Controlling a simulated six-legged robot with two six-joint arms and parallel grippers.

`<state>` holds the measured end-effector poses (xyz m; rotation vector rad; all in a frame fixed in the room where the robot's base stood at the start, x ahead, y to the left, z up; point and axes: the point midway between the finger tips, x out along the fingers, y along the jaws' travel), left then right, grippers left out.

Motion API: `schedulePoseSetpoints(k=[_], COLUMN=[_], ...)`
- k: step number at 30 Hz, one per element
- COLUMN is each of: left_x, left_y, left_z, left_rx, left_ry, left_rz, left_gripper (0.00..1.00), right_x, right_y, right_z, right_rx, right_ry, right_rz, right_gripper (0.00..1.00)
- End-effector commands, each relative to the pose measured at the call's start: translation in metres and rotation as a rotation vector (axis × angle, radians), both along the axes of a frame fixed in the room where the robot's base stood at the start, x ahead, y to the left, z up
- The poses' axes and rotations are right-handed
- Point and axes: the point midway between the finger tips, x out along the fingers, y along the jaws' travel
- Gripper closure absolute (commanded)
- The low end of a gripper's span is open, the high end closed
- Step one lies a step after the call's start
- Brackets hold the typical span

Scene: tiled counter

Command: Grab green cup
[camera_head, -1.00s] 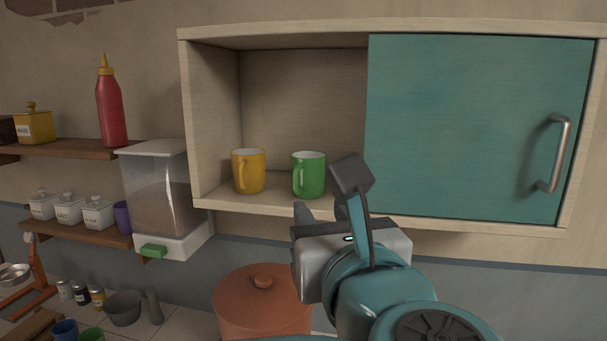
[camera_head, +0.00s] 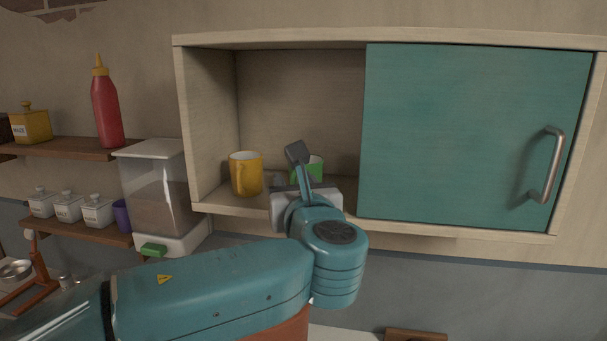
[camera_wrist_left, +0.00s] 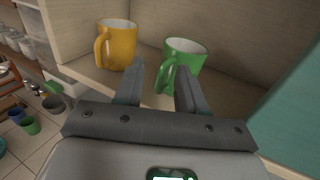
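The green cup (camera_head: 316,167) stands on the floor of the open cabinet, mostly hidden behind my left gripper (camera_head: 287,168) in the head view. In the left wrist view the green cup (camera_wrist_left: 190,60) is upright just ahead of the fingers, its handle toward the left. My left gripper (camera_wrist_left: 160,74) is open; the cup's handle shows between the two fingers, and the right finger overlaps the cup's body. I cannot tell whether the fingers touch it. My right gripper is not in view.
A yellow mug (camera_head: 246,174) stands just left of the green cup. The cabinet (camera_head: 190,120) has a teal sliding door (camera_head: 470,130) covering its right side. A grain dispenser (camera_head: 160,195) and shelves with a red bottle (camera_head: 106,105) are on the left.

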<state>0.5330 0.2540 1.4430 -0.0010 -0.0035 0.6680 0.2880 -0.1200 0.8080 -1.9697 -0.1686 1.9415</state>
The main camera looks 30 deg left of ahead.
Motion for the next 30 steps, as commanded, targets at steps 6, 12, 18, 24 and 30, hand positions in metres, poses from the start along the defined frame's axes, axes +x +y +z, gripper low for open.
schedulePoseSetpoints(k=[6,12,18,24,30], left_x=[0.0091,0.0086,0.0086,0.0086,0.0087], left_y=[0.0069,0.0065,0.0064,0.0063,0.0061], left_z=[-0.0012,-0.0011,-0.0015,-0.0020,0.0037], left_rx=[0.000,-0.001,0.000,-0.001,-0.001], left_ry=[0.001,0.001,0.002,0.003,0.002], left_rz=[0.000,0.000,0.000,0.000,0.000], left_gripper=[0.60,0.86,1.00,1.00,1.00], right_x=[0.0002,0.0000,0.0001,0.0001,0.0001], right_y=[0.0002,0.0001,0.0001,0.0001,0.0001], right_z=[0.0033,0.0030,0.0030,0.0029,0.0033], right_rx=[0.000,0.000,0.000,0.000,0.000], right_ry=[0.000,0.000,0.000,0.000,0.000], right_rz=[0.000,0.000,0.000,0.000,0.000], right_gripper=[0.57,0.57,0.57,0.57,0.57])
